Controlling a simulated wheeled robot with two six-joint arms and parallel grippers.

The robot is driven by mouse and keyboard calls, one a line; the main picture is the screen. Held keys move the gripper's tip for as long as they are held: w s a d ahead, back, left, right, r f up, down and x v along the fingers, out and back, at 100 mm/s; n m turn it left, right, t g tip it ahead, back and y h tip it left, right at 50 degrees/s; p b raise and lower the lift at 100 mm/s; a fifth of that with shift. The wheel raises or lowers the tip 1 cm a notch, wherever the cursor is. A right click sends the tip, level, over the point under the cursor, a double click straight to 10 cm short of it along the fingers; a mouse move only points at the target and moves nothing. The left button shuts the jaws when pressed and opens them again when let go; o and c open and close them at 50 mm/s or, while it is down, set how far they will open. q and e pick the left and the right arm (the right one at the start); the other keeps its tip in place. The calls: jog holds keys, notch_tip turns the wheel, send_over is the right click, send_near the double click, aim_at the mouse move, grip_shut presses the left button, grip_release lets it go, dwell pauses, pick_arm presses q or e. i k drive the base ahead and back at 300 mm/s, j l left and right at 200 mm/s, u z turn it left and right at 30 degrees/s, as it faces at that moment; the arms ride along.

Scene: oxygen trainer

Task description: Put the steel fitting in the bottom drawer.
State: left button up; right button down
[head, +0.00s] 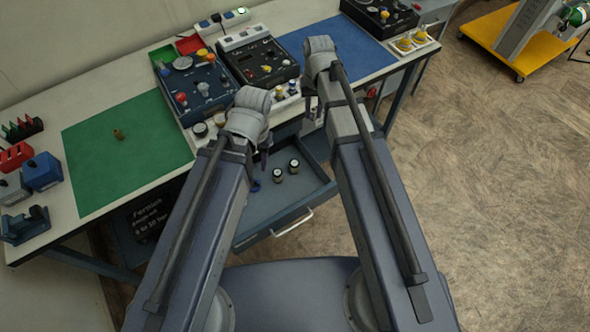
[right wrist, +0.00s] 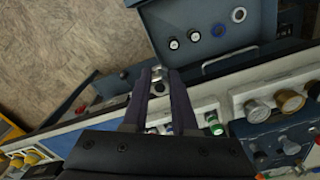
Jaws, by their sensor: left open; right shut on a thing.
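My right gripper (head: 313,118) is over the bench's front edge, near the far right corner of the open drawer (head: 307,203). In the right wrist view its fingers (right wrist: 158,80) are shut on a small silver metal piece, which looks like the steel fitting (right wrist: 157,72). In the head view that piece is hard to make out. The drawer holds two dark round parts with pale tops (head: 279,174) and a blue part (head: 255,186). The right wrist view also shows a silver round part (right wrist: 238,14) in it. My left gripper (head: 264,158) is open and empty above the drawer's left side.
Control boxes (head: 200,88) and a row of gauges stand behind my grippers. A blue mat (head: 345,50) lies to the right. The drawer's front part is clear.

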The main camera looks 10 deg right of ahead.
aim_at(274, 199)
jog(key=k+j+z, duration=0.1)
jog(key=j+z, duration=0.3)
jog(key=j, duration=0.15)
jog(key=k+j, duration=0.1)
jog(key=j, duration=0.35)
jog(key=k+j, duration=0.1)
jog(key=j, duration=0.4)
